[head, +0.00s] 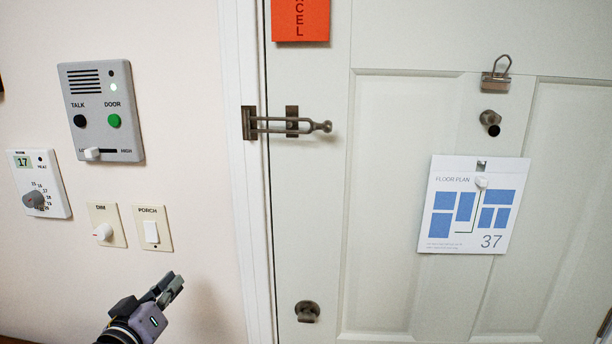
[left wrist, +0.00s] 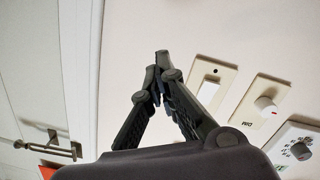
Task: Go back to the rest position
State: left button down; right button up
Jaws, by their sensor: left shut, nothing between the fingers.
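My left gripper (head: 170,287) is at the lower left of the head view, in front of the wall and below the porch switch. Its fingers are shut with nothing between them. In the left wrist view the closed fingertips (left wrist: 161,62) point up, apart from the wall plates.
The wall holds an intercom (head: 102,112), a thermostat (head: 40,184), a dimmer (head: 106,226) and a porch switch (head: 152,229). The white door (head: 400,120) has a swing-bar latch (head: 290,123), a knob (head: 307,311) and a floor plan sheet (head: 473,205).

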pick_arm(q)
jog(key=s+d+f+m+g, duration=0.2)
jog(key=s+f+g, duration=0.1)
jog(key=s+f, duration=0.4)
jog(key=s+d+f+m+g, duration=0.1)
jog(key=s+d+f+g, duration=0.3)
jog(key=f, duration=0.6)
jog(key=s+f+m+g+y, duration=0.1)
jog(key=s+f+g, duration=0.3)
jog(key=s, duration=0.6)
jog(key=s+f+m+g+y, duration=0.1)
jog(key=s+f+m+g, duration=0.1)
jog(key=s+f, duration=0.6)
jog(key=s+f+g+b, duration=0.1)
jog(key=s+f, duration=0.1)
jog(key=f, duration=1.2)
jog(key=s+f+g+b, duration=0.1)
jog(key=s+f+b, duration=0.15)
jog(key=f, duration=1.05)
jog(key=s+a+f+g+b, duration=0.1)
jog(key=s+a+f, duration=0.2)
jog(key=s+f, duration=1.4)
jog(key=shift+a+f, duration=0.15)
jog(key=shift+f, duration=0.6)
